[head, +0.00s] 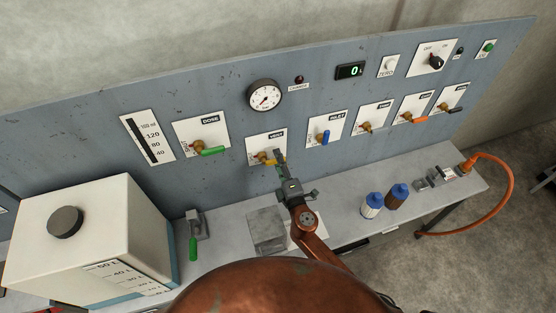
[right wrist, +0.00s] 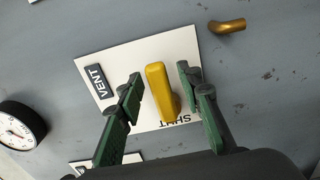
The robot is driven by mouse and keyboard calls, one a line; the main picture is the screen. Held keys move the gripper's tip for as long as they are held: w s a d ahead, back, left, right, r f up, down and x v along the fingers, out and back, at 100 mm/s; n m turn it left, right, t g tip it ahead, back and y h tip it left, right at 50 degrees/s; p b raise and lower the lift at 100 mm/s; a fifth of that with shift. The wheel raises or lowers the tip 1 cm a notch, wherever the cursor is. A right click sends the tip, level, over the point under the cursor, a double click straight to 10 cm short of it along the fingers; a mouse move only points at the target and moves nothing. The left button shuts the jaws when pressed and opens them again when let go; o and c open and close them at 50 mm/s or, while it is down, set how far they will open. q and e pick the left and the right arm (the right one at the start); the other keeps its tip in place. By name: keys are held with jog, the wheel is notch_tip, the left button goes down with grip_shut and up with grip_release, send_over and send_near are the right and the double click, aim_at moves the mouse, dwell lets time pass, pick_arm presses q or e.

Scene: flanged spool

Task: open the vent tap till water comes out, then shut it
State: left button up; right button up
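The vent tap has a yellow lever handle (right wrist: 160,92) on a white plate marked VENT (right wrist: 172,52) and SHUT. In the head view the vent plate (head: 258,144) is on the grey-blue panel, and the tap is partly hidden by my gripper. My right gripper (right wrist: 160,90) is open, one finger on each side of the yellow handle, with gaps visible. In the head view the right gripper (head: 281,162) is at the vent tap. A brass spout (right wrist: 228,25) sticks out near the plate; no water shows from it. My left gripper is not in view.
Other taps flank the vent: a green-handled dose tap (head: 210,151) at left and a blue-handled one (head: 325,137) at right. A pressure gauge (head: 264,95) is above. A white tank (head: 120,215), a grey block (head: 267,230) and two bottles (head: 397,194) stand on the bench.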

jog(key=shift+c, duration=0.6)
grip_shut()
